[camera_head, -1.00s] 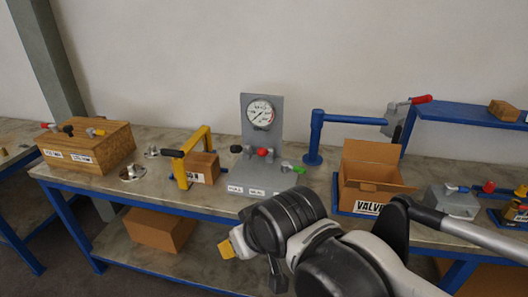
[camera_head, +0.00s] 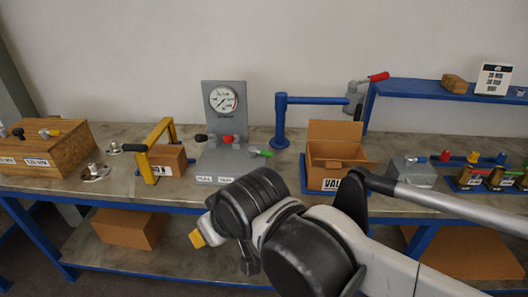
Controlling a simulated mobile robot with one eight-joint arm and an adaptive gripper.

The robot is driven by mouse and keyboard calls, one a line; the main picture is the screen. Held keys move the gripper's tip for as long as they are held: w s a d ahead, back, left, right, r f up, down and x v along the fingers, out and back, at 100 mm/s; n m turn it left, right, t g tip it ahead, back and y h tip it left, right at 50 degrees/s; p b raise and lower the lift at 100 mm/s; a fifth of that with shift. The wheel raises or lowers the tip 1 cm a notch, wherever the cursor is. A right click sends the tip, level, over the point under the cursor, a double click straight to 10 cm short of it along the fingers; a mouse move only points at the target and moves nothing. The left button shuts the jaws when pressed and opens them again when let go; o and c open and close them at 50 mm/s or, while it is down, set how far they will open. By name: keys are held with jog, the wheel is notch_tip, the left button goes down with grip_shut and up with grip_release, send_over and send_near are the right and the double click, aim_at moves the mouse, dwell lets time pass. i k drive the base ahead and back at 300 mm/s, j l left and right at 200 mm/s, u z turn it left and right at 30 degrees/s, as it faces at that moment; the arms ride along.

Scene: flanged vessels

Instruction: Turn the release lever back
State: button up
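I cannot tell which of several levers is the release lever. A grey gauge stand (camera_head: 228,115) on the bench carries a black handle (camera_head: 201,138), a red handle (camera_head: 227,138) and a green-tipped lever (camera_head: 260,153). A red-handled lever (camera_head: 378,77) points to the right from a grey fitting at the end of a blue post arm (camera_head: 318,100). A grey block (camera_head: 412,172) bears a lever with a blue end. My gripper (camera_head: 222,248) is in front of the bench, apart from all levers. My own wrist largely hides it; its opening does not show.
A wooden box (camera_head: 45,150) with levers and a yellow bracket (camera_head: 148,155) stand at left. An open carton (camera_head: 332,165) and small coloured-knob units (camera_head: 500,178) stand at right. A blue raised shelf (camera_head: 420,89) is behind. My arm covers the front right bench edge.

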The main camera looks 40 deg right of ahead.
aim_at(263, 153)
jog(key=i+l, duration=0.3)
jog(key=l, duration=0.15)
jog(key=i+l+u, duration=0.15)
jog(key=i+l, duration=0.2)
jog(key=l, duration=0.1)
